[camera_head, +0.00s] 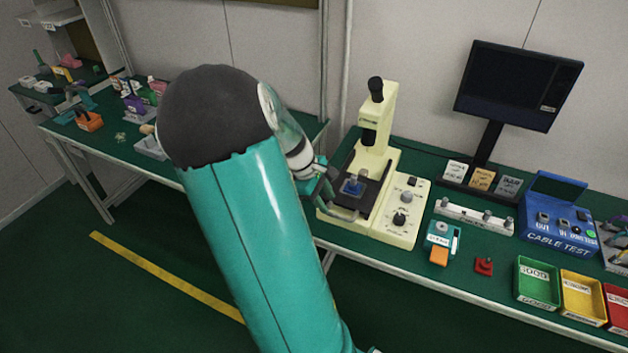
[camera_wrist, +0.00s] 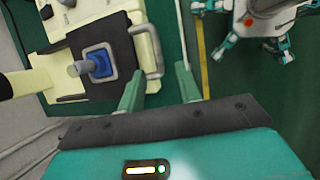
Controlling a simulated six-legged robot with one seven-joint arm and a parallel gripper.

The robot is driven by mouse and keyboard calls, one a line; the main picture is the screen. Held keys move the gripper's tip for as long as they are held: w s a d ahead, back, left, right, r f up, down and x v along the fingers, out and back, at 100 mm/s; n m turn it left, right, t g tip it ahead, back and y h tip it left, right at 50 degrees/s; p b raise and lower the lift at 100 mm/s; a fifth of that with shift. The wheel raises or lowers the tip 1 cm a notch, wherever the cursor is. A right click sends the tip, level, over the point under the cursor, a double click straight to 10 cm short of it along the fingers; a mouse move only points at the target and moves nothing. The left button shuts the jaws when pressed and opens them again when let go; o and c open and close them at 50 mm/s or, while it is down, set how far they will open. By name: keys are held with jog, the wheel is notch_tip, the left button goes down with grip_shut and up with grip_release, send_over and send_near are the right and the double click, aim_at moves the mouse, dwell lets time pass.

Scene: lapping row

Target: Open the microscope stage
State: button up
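The cream microscope (camera_head: 388,115) stands on the green bench, with its dark stage plate (camera_head: 376,190) low at its front. A blue fixture (camera_head: 352,187) with a grey knob sits on the plate; the fixture also shows in the wrist view (camera_wrist: 100,72). A pale D-shaped handle (camera_wrist: 153,45) is on the plate's edge; it also shows in the head view (camera_head: 343,214). My gripper (camera_wrist: 158,75) is open, its two green fingers apart, with the handle bar lying between or just beyond their tips. Contact cannot be told. In the head view my gripper (camera_head: 328,188) is partly hidden by my arm.
Right of the microscope are a white knobbed rail (camera_head: 474,217), a small teal-and-orange device (camera_head: 442,243), a red part (camera_head: 484,266), a blue cable tester (camera_head: 556,223) and labelled bins (camera_head: 538,285). A monitor (camera_head: 518,85) stands behind. The floor before the bench is clear.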

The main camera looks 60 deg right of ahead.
jog(key=v, duration=0.8)
jog(key=shift+r, duration=0.25)
jog(key=shift+w+a, duration=0.1)
jog(key=w+a+r+t+y, duration=0.1)
jog(key=w+a+r+t, duration=0.15)
jog(key=a, duration=0.75)
jog(key=w+a+r+t+y, duration=0.1)
jog(key=w+a+r+t, duration=0.2)
jog(key=a, duration=0.7)
jog(key=s+a+r+t, duration=0.2)
jog(key=s+a, duration=0.1)
jog(key=a, duration=0.5)
jog(key=s+a+r+m+t, duration=0.1)
jog(key=s+a+r+t, duration=0.1)
jog(key=a, duration=0.6)
jog(key=shift+s+a+r+m+y, duration=0.2)
jog(key=shift+s+r+m+y, duration=0.15)
jog(key=shift+s+r, duration=0.55)
jog(key=shift+d, duration=0.1)
